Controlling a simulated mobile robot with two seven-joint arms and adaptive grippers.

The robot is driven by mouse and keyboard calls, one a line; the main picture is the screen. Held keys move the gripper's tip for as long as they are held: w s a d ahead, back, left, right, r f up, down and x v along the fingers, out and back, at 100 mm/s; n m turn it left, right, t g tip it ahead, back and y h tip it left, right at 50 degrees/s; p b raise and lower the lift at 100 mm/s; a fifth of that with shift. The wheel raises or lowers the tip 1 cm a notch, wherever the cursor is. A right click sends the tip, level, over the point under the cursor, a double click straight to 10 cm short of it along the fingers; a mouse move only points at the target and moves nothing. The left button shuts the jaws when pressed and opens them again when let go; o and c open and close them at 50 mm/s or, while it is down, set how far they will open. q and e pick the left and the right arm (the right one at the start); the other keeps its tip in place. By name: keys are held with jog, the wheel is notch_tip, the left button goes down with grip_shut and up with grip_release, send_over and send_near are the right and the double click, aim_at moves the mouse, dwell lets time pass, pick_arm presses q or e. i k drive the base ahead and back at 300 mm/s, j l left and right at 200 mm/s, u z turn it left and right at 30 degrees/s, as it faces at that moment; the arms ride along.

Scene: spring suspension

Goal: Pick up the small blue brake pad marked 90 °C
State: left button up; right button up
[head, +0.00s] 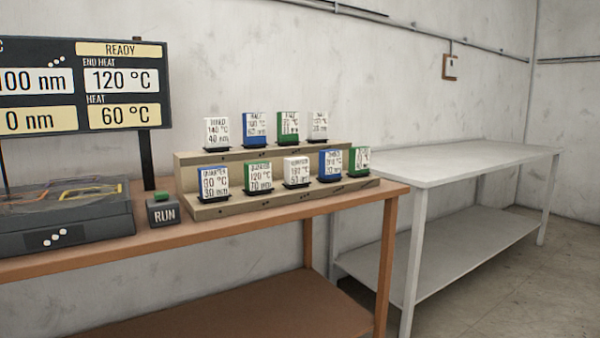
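A blue pad (214,184) with a white label that seems to read "90 °C" stands upright at the left end of the front row of a stepped wooden rack (225,209). Two other blue pads are on the rack: one in the back row (255,128), its label seeming to read 100 °C, and one toward the right of the front row (331,163), its label too small to read surely. Each pad sits in a dark holder. Neither of my grippers is in view.
Green pads (288,127) and white pads (217,132) share the rack. A RUN button box (163,211) and a dark machine (60,222) stand left on the brown table (300,220), below a display board (80,85). A bare grey table (470,165) stands right.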

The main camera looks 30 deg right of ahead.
aim_at(214, 184)
jog(key=k+l, duration=0.1)
jog(key=l, duration=0.4)
jog(key=k+l, duration=0.1)
jog(key=l, duration=0.4)
jog(key=k+l, duration=0.1)
jog(key=l, duration=0.4)
